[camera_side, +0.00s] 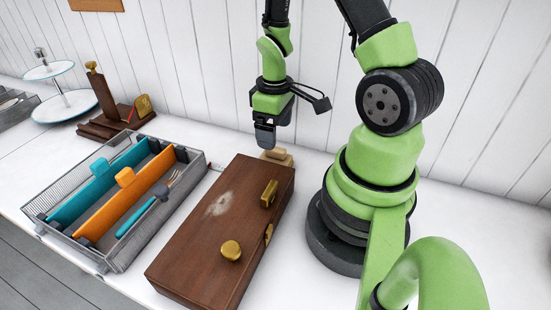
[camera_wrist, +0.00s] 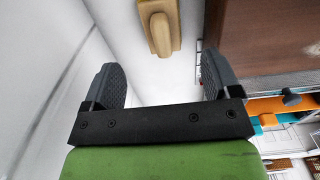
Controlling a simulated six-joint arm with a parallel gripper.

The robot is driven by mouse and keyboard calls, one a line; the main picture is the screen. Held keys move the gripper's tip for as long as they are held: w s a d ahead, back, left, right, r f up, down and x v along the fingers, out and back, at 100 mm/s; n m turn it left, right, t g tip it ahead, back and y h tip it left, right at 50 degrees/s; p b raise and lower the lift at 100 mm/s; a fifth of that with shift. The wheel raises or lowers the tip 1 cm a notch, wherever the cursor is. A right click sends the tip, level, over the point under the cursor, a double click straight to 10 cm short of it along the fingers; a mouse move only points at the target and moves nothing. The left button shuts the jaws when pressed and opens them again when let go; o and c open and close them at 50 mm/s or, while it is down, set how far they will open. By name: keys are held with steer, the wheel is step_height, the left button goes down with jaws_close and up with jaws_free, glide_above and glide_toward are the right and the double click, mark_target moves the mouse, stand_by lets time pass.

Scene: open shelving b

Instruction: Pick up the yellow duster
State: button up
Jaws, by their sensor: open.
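The yellow duster (camera_side: 284,159) is a pale yellow-tan block with a raised handle. It lies on the white counter behind the wooden box, which partly hides it in the side view. In the wrist view the duster (camera_wrist: 160,28) is at the top middle, cut off by the frame edge. My gripper (camera_side: 266,138) points down just above and slightly left of the duster in the side view. In the wrist view my gripper (camera_wrist: 163,78) has its two dark fingers wide apart, with nothing between them. The duster lies beyond the fingertips, in line with the gap.
A dark wooden box (camera_side: 190,255) with brass-coloured fittings and a pale dusty patch (camera_side: 219,204) stands close beside the duster. A grey wire tray (camera_side: 195,172) with teal and orange dividers and a fork is left. A tiered stand (camera_side: 62,107) is farther left. A white plank wall runs behind.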

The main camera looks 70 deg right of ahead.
mark_target(277, 156)
step_height(277, 156, down, 2)
steer(key=shift+f, duration=0.25)
steer(key=f, duration=0.2)
steer(key=s+f, duration=0.1)
steer(key=shift+a+f, duration=0.2)
steer(key=shift+f, duration=0.15)
steer(key=shift+w+f, duration=0.1)
steer(key=shift+f, duration=0.6)
steer(key=c, duration=1.1)
steer(key=shift+r, duration=0.1)
step_height(277, 156, up, 10)
steer(key=shift+f, duration=0.1)
